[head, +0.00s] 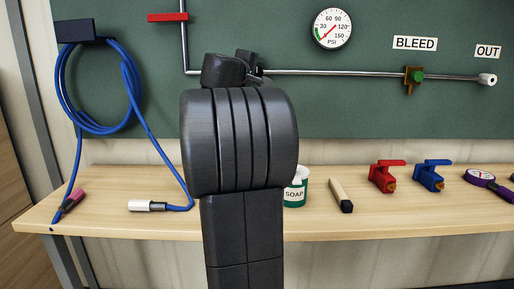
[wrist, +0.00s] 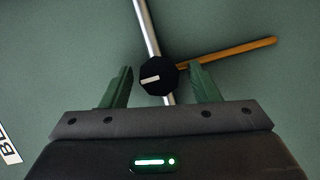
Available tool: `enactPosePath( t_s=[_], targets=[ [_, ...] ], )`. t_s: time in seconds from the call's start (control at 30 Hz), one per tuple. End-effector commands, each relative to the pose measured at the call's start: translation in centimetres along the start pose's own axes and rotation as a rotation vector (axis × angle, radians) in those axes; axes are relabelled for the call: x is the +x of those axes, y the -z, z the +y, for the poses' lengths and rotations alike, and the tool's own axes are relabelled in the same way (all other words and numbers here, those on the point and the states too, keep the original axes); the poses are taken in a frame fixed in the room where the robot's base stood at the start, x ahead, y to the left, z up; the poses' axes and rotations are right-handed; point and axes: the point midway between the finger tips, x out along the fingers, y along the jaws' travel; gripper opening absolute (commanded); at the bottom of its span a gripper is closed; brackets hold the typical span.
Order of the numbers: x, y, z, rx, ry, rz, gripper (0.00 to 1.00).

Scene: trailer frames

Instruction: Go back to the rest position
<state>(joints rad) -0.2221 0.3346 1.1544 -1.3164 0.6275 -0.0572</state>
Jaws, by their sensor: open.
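My gripper (wrist: 163,70) is open in the wrist view, its two green fingers apart. A dark round knob with a white mark (wrist: 152,77) shows between the fingertips, on or in front of a metal pipe (wrist: 146,28). An orange-brown bar (wrist: 240,49) runs from near the knob to the right. I cannot tell how far the fingers are from the knob; no contact shows. In the head view my arm fills the middle, and the gripper fingers are hidden behind it.
The green board (head: 340,105) carries a gauge (head: 332,29), a red lever (head: 168,17), a green-knobbed valve (head: 414,77) and a blue hose (head: 62,85).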

Motion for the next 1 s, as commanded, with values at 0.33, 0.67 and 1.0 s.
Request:
enactPosePath(
  t_s=[0.33,0.67,1.0],
  targets=[
    [-0.06,0.08,0.75,0.25,0.104,0.0,0.55],
    [0.0,-0.03,0.88,0.471,0.196,-0.001,0.55],
    [0.02,-0.1,1.0,0.678,0.281,-0.002,0.55]
  ],
)
